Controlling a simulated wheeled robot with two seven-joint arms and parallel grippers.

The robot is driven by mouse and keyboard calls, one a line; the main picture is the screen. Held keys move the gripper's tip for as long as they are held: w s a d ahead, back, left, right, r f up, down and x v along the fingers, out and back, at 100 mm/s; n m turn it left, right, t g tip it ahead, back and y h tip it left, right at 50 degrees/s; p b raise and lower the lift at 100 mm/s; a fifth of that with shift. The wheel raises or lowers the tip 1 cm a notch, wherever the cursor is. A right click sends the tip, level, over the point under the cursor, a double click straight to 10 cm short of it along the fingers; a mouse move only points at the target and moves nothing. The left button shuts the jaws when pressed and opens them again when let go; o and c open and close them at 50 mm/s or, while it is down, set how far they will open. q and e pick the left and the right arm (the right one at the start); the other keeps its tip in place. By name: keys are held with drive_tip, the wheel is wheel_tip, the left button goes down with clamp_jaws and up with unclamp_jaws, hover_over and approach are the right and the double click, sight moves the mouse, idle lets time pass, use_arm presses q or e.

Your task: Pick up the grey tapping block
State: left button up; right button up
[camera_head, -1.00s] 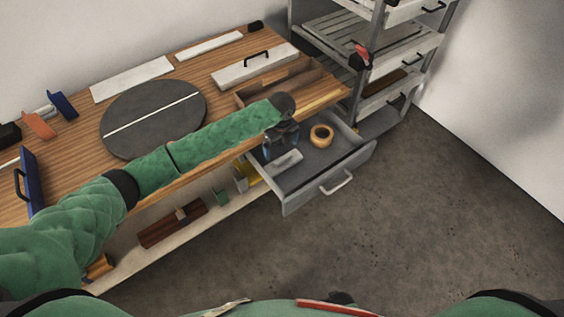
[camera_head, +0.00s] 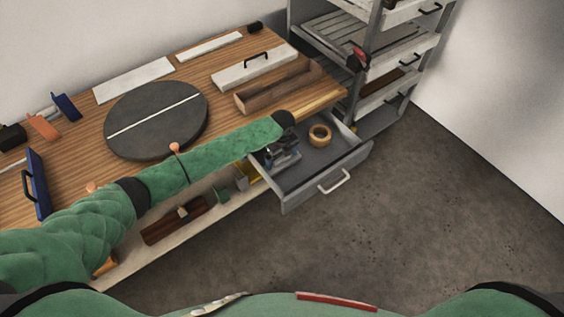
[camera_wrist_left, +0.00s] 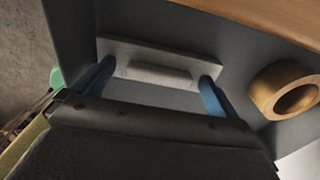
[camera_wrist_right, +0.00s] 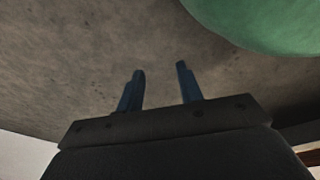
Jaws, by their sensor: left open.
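The grey tapping block (camera_wrist_left: 160,55) lies in the open grey drawer, a flat pale plate with a raised bar along its middle. In the head view the block (camera_head: 288,161) is partly covered by my left gripper (camera_head: 274,156). In the left wrist view my left gripper (camera_wrist_left: 156,76) is open, its blue fingers apart at either end of the raised bar. Whether they touch the block I cannot tell. My right gripper (camera_wrist_right: 160,70) has its two fingers apart with nothing between them, above the floor.
A tan tape roll (camera_head: 320,135) lies in the drawer (camera_head: 345,162), right of the block; it shows in the left wrist view (camera_wrist_left: 268,92) too. The wooden worktop edge overhangs the drawer's back. A wooden trough (camera_head: 280,86) and a dark turntable (camera_head: 150,118) stand on the worktop.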

use_arm(q)
drive_tip(key=c, duration=1.1)
drive_tip(key=shift+c, duration=0.3)
drive_tip(key=shift+r, duration=0.1)
